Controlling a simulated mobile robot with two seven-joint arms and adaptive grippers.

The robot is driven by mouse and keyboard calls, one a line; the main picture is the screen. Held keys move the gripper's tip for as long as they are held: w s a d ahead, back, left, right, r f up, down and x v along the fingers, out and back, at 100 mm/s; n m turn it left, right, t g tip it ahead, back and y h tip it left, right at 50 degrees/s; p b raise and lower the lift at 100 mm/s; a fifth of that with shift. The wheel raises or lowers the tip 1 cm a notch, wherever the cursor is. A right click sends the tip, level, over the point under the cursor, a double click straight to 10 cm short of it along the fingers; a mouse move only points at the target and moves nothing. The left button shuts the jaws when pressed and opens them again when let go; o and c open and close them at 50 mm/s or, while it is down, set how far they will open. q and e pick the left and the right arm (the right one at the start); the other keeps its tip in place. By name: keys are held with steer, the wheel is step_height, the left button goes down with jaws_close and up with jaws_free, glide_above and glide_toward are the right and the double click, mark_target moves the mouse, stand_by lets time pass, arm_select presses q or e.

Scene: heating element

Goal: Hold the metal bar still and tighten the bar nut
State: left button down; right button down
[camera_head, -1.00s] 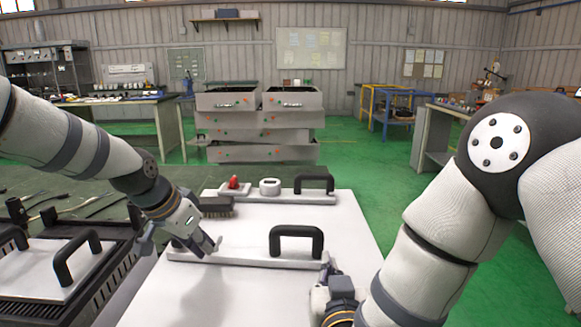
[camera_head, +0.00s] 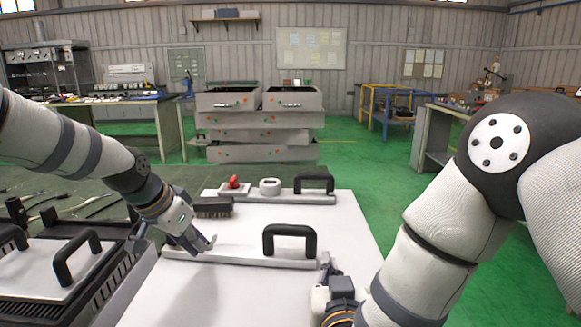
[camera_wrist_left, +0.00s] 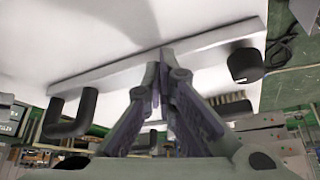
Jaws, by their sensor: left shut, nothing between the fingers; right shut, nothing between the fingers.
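The long grey metal bar (camera_head: 240,259) with a black handle (camera_head: 290,239) lies across the white tabletop (camera_head: 200,295). My left gripper (camera_head: 207,246) is shut and empty, with its tips close to the bar's left part; I cannot tell whether they touch it. In the left wrist view the closed left fingers (camera_wrist_left: 166,55) are beside the bar (camera_wrist_left: 120,68). A black round knob (camera_wrist_left: 246,65) is at one end of the bar there; I cannot tell whether it is the bar nut. My right gripper (camera_head: 328,268) is shut at the bar's right end, partly hidden by its own body.
A second bar (camera_head: 300,199) lies farther back with a black handle (camera_head: 314,184), a white ring (camera_head: 270,187) and a red part (camera_head: 234,182). A dark brush (camera_head: 213,207) lies close behind my left gripper. A black frame (camera_head: 100,300) with handles is at the left.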

arm_select(q)
steer(key=shift+w+a, duration=0.3)
steer(key=shift+a, duration=0.05)
stand_by(0.4)
steer(key=shift+s+a, duration=0.25)
steer(key=shift+a, duration=0.05)
step_height(320, 180, up, 6)
steer(key=shift+d+r, duration=0.1)
steer(key=f, duration=0.6)
steer(key=shift+s+d+f, duration=0.15)
steer(key=shift+s+d, duration=0.1)
steer(key=shift+s, duration=0.1)
